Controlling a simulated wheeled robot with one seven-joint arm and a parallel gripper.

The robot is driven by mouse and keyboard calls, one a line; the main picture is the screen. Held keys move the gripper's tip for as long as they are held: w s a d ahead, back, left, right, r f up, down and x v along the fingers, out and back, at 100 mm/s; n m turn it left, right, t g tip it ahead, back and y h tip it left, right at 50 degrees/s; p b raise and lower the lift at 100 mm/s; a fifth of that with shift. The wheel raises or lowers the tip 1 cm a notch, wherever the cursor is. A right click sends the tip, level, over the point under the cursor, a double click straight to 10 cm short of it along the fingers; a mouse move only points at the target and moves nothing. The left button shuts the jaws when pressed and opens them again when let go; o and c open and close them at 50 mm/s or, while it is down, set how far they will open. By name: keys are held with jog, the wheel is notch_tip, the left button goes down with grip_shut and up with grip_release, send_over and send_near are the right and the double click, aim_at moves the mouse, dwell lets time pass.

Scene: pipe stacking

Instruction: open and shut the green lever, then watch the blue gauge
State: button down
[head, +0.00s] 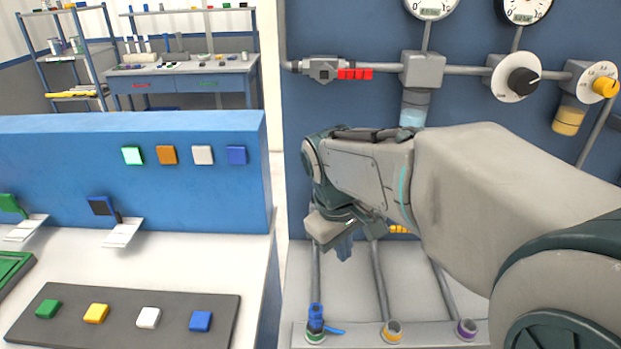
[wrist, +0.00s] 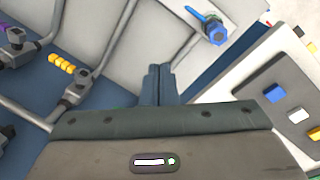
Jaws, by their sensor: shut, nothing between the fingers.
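My gripper (head: 344,250) is shut and empty, pointing down in front of the pipe panel. Its two fingers (wrist: 160,80) touch each other in the wrist view. A blue valve with a blue lever (head: 318,320) sits on a green-ringed pipe, below and left of my gripper; it also shows in the wrist view (wrist: 212,28), apart from the fingers. No green-handled lever shows on the pipes. A green-topped flap (head: 10,204) is at the far left. Two round white gauges (head: 431,6) (head: 526,9) are cut off at the top; I see no blue on their faces.
A red handle (head: 355,74) is on the upper pipe. A yellow handle (wrist: 61,63) is partly hidden by my arm in the head view. Black (head: 523,82) and yellow (head: 605,87) knobs are right. A button console (head: 110,255) stands left.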

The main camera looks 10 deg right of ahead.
jog(key=w+a+r+n+g+h+p, duration=0.1)
jog(key=w+a+r+n+h+p, duration=0.15)
jog(key=w+n, duration=0.45)
jog(key=w+a+r+n+g+h+p, duration=0.1)
jog(key=w+a+r+n+p, duration=0.25)
jog(key=w, duration=0.75)
jog(key=x, duration=0.4)
jog(key=d+p+x, duration=0.1)
jog(key=x, duration=0.4)
jog(key=p+x, duration=0.1)
jog(key=x, duration=0.3)
jog(key=shift+w+d+r, duration=0.1)
jog(key=shift+d+r, duration=0.1)
jog(key=shift+d, duration=0.1)
